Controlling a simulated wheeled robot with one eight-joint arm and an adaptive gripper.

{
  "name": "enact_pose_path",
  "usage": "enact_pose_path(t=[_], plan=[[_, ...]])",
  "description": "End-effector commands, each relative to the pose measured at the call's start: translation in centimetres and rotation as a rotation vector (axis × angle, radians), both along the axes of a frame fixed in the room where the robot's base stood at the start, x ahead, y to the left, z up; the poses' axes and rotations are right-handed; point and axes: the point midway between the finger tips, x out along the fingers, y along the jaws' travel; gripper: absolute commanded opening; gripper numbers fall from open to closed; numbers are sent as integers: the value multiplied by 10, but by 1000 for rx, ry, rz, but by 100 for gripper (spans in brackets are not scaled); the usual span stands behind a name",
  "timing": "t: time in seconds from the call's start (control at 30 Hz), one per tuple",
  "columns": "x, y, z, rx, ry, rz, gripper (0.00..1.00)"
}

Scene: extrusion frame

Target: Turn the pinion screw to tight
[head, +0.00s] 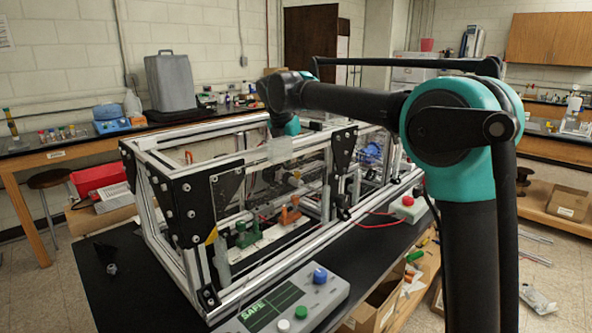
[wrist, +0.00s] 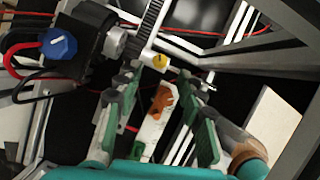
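A small round yellow-topped knob (wrist: 159,61) sits at the lower end of a black toothed rack (wrist: 154,28) in the wrist view; it looks like the pinion screw, but I cannot read its setting. My gripper (wrist: 155,75) is open, with one green finger on each side and nothing between them. The knob appears just beyond the fingertips, slightly right of the middle of the gap. I cannot tell whether they touch. In the head view my arm reaches over the extrusion frame (head: 205,160), and its fingers are largely hidden by the frame's top rail.
A black motor block with a blue knob (wrist: 58,46) and cables lies left of the fingers. An orange clamp (wrist: 160,102) stands on a white plate below. Frame rails (wrist: 240,35) pass close on the right. A control box (head: 290,305) stands in front.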

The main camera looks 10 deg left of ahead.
Motion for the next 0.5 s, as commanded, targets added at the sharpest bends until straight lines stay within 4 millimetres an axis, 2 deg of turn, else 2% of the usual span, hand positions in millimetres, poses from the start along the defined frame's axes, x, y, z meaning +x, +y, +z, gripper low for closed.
enact_pose_path(t=[0.2,0.5], plan=[[11,-3,-28,0,0,-1,39],[15,-5,-39,1,0,-1,39]])
